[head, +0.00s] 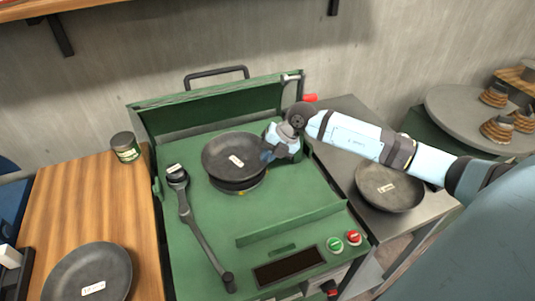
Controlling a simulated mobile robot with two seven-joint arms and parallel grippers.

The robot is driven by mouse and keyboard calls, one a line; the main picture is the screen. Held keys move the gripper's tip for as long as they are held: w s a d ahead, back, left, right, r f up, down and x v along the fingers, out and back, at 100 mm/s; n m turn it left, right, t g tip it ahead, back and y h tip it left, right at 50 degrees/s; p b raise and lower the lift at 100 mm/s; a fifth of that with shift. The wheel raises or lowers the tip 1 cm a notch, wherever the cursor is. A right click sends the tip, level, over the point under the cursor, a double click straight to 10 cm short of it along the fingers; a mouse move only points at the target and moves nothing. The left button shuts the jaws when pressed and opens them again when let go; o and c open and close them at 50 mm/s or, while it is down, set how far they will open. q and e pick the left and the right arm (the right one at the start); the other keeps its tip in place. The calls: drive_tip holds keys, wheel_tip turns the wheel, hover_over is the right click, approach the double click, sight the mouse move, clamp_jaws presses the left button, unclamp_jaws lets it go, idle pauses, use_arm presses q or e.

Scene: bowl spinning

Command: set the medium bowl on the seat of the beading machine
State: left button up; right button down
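A dark bowl with a white label, which I take to be the medium bowl (222,150), is over the round dark seat (238,187) of the green beading machine (190,256). The label is too small to read. The bowl covers most of the seat, and I cannot tell whether it rests fully on it. My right gripper (268,151) is at the bowl's right rim and looks shut on it; the fingertips are partly hidden. My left gripper is not in view.
Other dark labelled bowls lie on the wooden table (60,205) at left, one bowl (88,262), and on the grey table at right, another bowl (392,200). A lever arm (203,233) stands left of the seat. The raised green lid closes off the back.

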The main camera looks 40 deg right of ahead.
drive_tip(key=c, duration=1.3)
unclamp_jaws()
drive_tip(key=shift+o, duration=0.2)
